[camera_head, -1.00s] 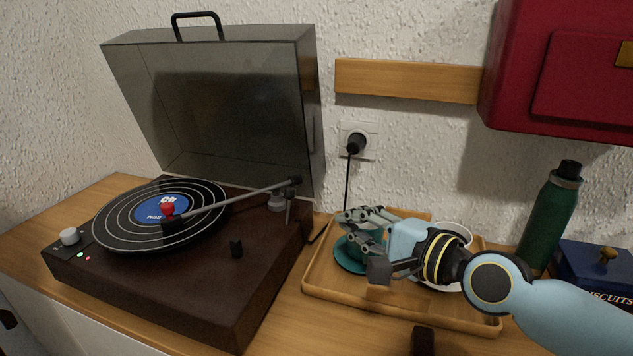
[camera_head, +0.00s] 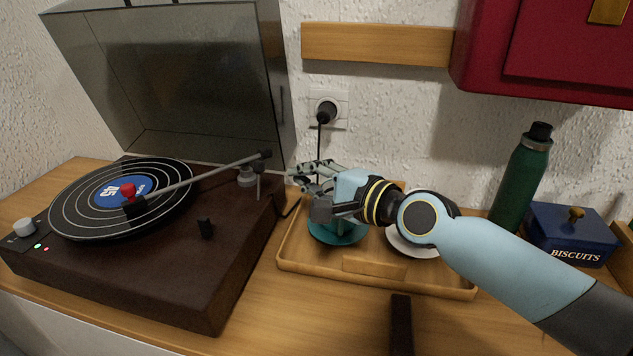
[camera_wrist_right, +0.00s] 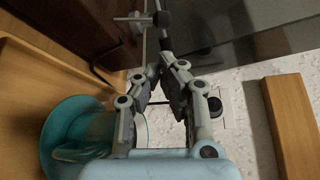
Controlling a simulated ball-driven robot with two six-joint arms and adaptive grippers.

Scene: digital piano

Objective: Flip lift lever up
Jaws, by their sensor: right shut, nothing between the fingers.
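The record player (camera_head: 150,265) stands at the left with its lid up. Its tonearm (camera_head: 205,178) reaches across the black record (camera_head: 75,212), with the headshell over the record. A small metal post, possibly the lift lever (camera_head: 258,188), stands by the tonearm pivot; I cannot tell its position. In the right wrist view, a small bar (camera_wrist_right: 133,20) shows by the pivot beyond the fingers. My right gripper (camera_head: 296,178) is shut and empty, just right of the player's rear right corner, apart from the pivot. It also shows in the right wrist view (camera_wrist_right: 162,65). My left gripper is out of view.
A wooden tray (camera_head: 375,285) with a teal cup and saucer (camera_head: 330,238) and a white saucer (camera_head: 410,246) lies below my right arm. A green bottle (camera_head: 518,185) and blue biscuit tin (camera_head: 570,237) stand right. A socket with plug (camera_head: 326,110) is on the wall.

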